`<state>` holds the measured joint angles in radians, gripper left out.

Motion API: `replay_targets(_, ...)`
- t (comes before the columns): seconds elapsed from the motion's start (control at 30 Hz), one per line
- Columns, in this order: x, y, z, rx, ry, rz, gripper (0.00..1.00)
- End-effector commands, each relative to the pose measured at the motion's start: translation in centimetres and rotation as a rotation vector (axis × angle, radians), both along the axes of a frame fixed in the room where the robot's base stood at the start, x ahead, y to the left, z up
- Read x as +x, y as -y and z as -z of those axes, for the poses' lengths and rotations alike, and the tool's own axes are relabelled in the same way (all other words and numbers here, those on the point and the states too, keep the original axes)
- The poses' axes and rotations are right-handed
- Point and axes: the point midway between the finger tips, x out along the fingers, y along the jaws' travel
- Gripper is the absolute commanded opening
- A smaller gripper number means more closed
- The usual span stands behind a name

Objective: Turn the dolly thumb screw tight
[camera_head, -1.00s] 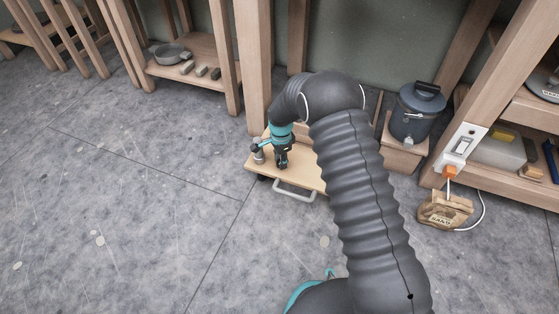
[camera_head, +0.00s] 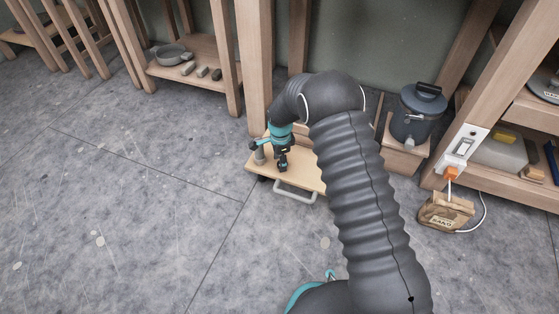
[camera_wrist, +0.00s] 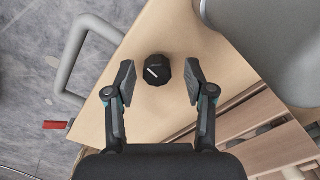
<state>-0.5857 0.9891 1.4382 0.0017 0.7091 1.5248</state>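The dolly (camera_head: 309,178) is a low wooden board with a grey bar handle (camera_head: 296,194) at its front, standing on the floor. In the wrist view the thumb screw (camera_wrist: 157,70) is a dark, faceted knob with a white line on top, on the wooden deck (camera_wrist: 178,30). My gripper (camera_wrist: 158,82) is open above the deck. Its two fingers stand on either side of the knob, with a gap on both sides. In the head view my gripper (camera_head: 282,163) is over the dolly's left part and hides the knob. My arm covers the dolly's right part.
A dark lidded bucket (camera_head: 416,112) sits on a wooden stand to the right. A paper bag (camera_head: 446,212) and cord lie by the shelf. A red-handled tool (camera_wrist: 56,125) lies on the floor. The left floor is clear.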

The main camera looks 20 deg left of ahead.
Motion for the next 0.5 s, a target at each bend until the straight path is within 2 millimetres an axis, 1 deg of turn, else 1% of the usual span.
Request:
replay_targets(0.3,0.1,0.3,-0.2,-0.003,-0.002,0.003,0.55)
replay_targets(0.43,0.1,0.3,-1.4,-0.002,-0.001,0.003,0.55)
replay_targets(0.5,0.2,0.3,-2.6,-0.001,0.0,0.003,0.55)
